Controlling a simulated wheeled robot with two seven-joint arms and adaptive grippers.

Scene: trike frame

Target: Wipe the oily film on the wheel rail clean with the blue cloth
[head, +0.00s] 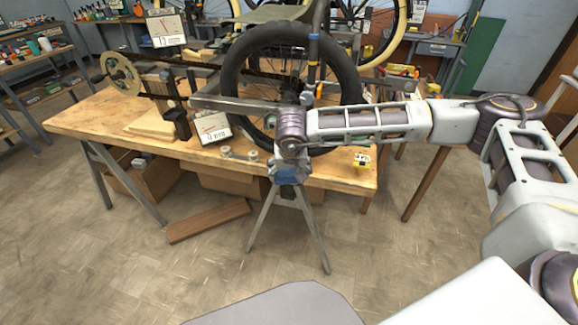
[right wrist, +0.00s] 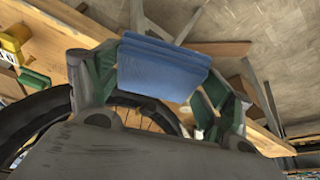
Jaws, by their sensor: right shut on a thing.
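My right gripper (head: 289,172) is in front of the workbench's front edge, below the wheel, and points down. It is shut on the blue cloth (head: 288,178), of which only a small part shows in the head view. In the right wrist view the folded cloth (right wrist: 160,65) sits between the green-sided fingers. A black-tyred wheel (head: 233,68) stands upright on the bench behind my arm. A grey bar (head: 232,104) runs level across it, perhaps the wheel rail; its right end is hidden by my arm. I cannot make out an oily film. My left gripper is not in view.
A sawhorse-like leg (head: 313,236) stands below the gripper. A plank (head: 208,220) lies on the floor. The front floor is mostly clear.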

